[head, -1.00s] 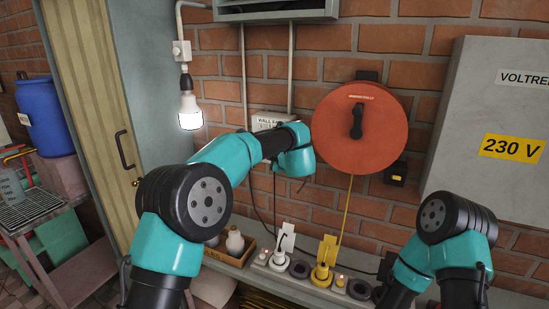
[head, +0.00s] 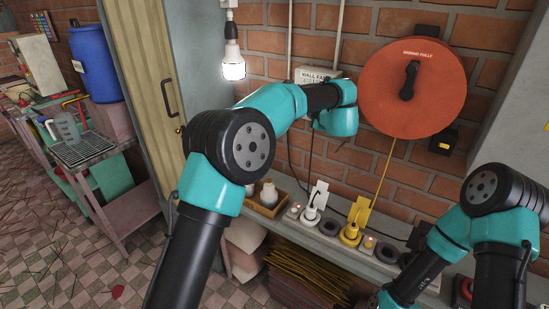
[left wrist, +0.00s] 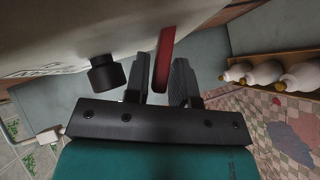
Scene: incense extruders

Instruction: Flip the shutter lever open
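A pale wall fan box (head: 315,74) is on the brick wall, partly hidden behind my left arm. In the left wrist view a red lever (left wrist: 166,58) sticks out below a pale housing (left wrist: 75,35), with a black knob (left wrist: 105,73) to its left. My left gripper (left wrist: 162,77) has its two dark fingers apart, one on each side of the lever in the picture. I cannot tell whether either finger touches it. In the head view my left gripper is hidden behind the arm. My right arm shows at lower right, but its gripper is not in view.
A red reel (head: 412,88) hangs right of the fan box, its yellow cable running down to a yellow plug (head: 350,232). A shelf below carries sockets and a tray of bottles (head: 267,197). A lit bulb (head: 233,64) hangs left of the box.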

